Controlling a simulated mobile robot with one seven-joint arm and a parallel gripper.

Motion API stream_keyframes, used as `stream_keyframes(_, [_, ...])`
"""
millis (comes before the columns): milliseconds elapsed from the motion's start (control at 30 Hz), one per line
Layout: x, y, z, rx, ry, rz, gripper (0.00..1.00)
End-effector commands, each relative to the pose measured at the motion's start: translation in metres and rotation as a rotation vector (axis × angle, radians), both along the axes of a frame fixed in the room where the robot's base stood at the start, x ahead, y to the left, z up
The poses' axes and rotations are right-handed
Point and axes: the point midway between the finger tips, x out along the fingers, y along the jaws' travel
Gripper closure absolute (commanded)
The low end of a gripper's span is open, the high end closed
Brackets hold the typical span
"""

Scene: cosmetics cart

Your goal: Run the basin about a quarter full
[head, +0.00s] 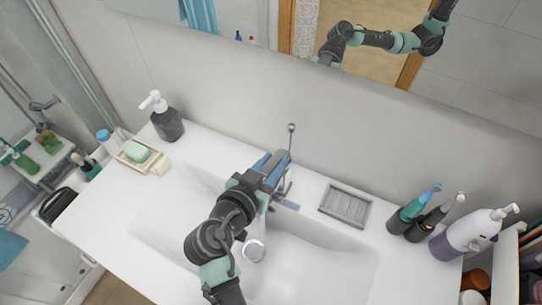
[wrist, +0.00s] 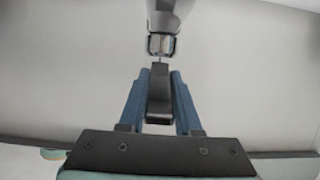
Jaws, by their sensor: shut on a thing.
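The white basin (head: 320,262) is sunk in the counter, with a round metal drain piece (head: 254,250) near its middle. I see no clear water surface in it. The metal tap (head: 288,190) stands at the basin's back edge, partly hidden by my arm. My gripper (head: 277,162) is at the tap's top. In the wrist view, the blue fingers of my gripper (wrist: 160,78) are closed around the tap's dark lever (wrist: 159,95). The tap's metal body (wrist: 161,44) shows beyond them. Whether water runs is hidden.
A dark soap dispenser (head: 166,118) and a soap dish (head: 142,163) with green soap stand at the counter's left. A grey ribbed tray (head: 345,205) lies right of the tap. Several bottles, including a white pump bottle (head: 468,234), stand at the right end. A mirror is behind.

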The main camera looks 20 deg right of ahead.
Motion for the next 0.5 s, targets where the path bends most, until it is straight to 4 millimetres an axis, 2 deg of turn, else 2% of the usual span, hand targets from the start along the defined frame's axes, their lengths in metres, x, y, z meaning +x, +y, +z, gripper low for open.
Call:
stream_keyframes(367, [0.0005, -0.0005, 0.0012, 0.014, 0.011, 0.000, 1.00])
stream_keyframes(400, [0.0005, -0.0005, 0.0012, 0.014, 0.011, 0.000, 0.66])
stream_keyframes(500, [0.0005, -0.0005, 0.0012, 0.014, 0.011, 0.001, 0.48])
